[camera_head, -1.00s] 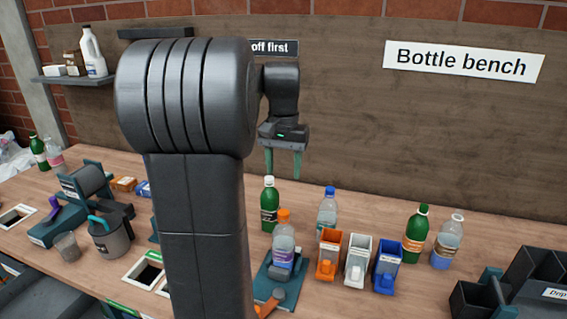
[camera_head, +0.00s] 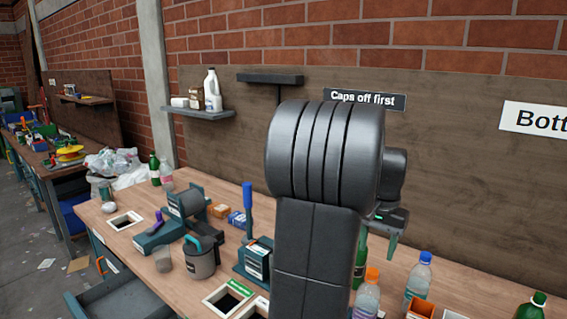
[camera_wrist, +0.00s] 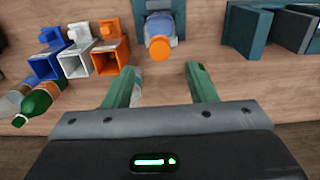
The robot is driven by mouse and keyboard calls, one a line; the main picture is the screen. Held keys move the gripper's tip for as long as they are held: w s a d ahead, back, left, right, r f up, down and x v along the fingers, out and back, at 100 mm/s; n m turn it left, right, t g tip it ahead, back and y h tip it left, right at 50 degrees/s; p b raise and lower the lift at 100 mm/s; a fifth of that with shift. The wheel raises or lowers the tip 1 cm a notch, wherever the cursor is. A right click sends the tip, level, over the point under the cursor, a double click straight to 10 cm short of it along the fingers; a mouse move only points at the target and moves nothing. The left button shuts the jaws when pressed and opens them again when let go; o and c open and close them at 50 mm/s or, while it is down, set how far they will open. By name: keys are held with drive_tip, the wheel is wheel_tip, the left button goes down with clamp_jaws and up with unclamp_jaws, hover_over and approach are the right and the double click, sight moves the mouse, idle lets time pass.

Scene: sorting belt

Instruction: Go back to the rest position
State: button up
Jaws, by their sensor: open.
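My gripper (camera_head: 392,240) is raised over the bench, largely hidden behind my own arm in the head view. In the wrist view my gripper (camera_wrist: 165,85) has its two green fingers apart with nothing between them. A clear bottle with an orange cap (camera_wrist: 159,46) stands in a teal holder beyond the fingertips. The same bottle (camera_head: 367,295) shows at the bottom of the head view, below and left of my gripper.
Orange (camera_wrist: 108,58), white (camera_wrist: 72,63) and blue (camera_wrist: 44,66) bins stand left of the bottle, with a green-capped bottle (camera_wrist: 38,101) nearby. A grey canister (camera_head: 201,258) and square bench openings (camera_head: 228,297) lie left of my arm. A shelf (camera_head: 199,112) hangs on the wall.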

sight(372, 271)
wheel_tip(372, 271, down, 6)
drive_tip(key=shift+f, duration=0.25)
drive_tip(key=shift+r, duration=0.15)
drive_tip(key=shift+a+p, duration=0.1)
drive_tip(key=shift+p, duration=0.25)
